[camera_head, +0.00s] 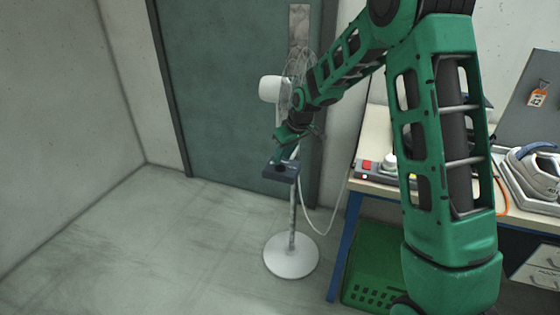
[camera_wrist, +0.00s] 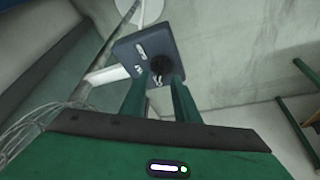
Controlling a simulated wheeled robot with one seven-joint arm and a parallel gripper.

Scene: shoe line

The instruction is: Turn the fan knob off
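The white pedestal fan stands on the floor, with its round base (camera_head: 291,257) below and its motor housing (camera_head: 270,89) behind my arm. Its dark blue control box (camera_head: 270,172) is on the pole, and it also shows in the wrist view (camera_wrist: 128,52). The black round knob (camera_wrist: 161,64) is on the box face, with white markings beside it. My gripper (camera_wrist: 161,77) is open, its two green fingers apart, with the tips close to the knob on either side. I cannot tell whether they touch it. In the head view my gripper (camera_head: 283,155) is just above the box.
A workbench (camera_head: 376,140) with a red-buttoned box (camera_head: 369,166) and other equipment stands at the right. A green crate (camera_head: 370,285) is under it. A grey-green door (camera_head: 225,90) is behind the fan. The floor at left is clear. A white cable hangs beside the pole.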

